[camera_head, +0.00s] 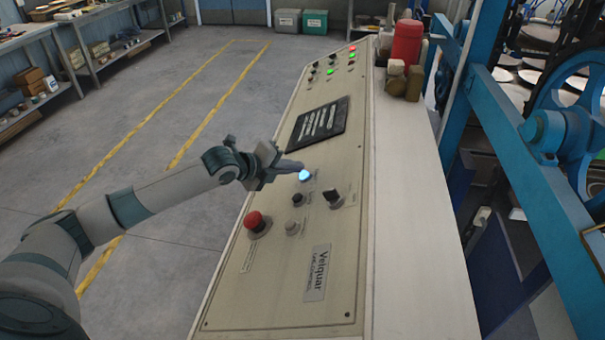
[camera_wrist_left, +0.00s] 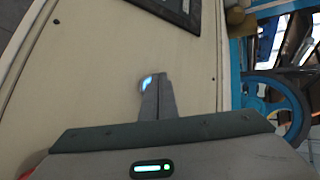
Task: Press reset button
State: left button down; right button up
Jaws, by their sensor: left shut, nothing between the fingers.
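A lit blue-white button (camera_head: 305,175) sits on the beige control panel (camera_head: 270,285), below a dark label plate. I cannot read which button is the reset. My left gripper (camera_head: 297,166) is shut and empty, its fingertips right beside the lit button in the head view. In the left wrist view the closed fingers (camera_wrist_left: 158,95) partly cover the lit button (camera_wrist_left: 147,82). I cannot tell whether they touch it. A red mushroom button (camera_head: 254,219), a grey button (camera_head: 292,228), a small dark knob (camera_head: 298,199) and a black selector (camera_head: 333,197) lie nearer on the panel. My right gripper is not in view.
A dark label plate (camera_head: 319,123) and small indicator lights (camera_head: 330,72) are farther up the panel. A red cylinder (camera_head: 407,42) stands at the back right. Blue machine framing (camera_head: 530,170) borders the right side. Open floor (camera_head: 170,265) lies on the left.

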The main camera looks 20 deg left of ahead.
pick_arm(q)
jog(key=shift+d+f, duration=0.25)
jog(key=shift+f, duration=0.15)
dwell(0.7)
dwell(0.3)
jog(key=shift+a+r+p, duration=0.4)
jog(key=shift+r+p, duration=0.15)
jog(key=shift+r, duration=0.25)
jog(key=shift+s+a+r+p, duration=0.15)
jog(key=shift+a+r+p, duration=0.3)
jog(key=shift+r, duration=0.25)
jog(key=shift+s+a+r+p, duration=0.1)
jog(key=shift+a+r+p, duration=0.3)
jog(key=shift+r+p, duration=0.3)
jog(key=shift+s+a+r+p, duration=0.15)
jog(key=shift+a+r+p, duration=0.25)
jog(key=shift+r, duration=0.35)
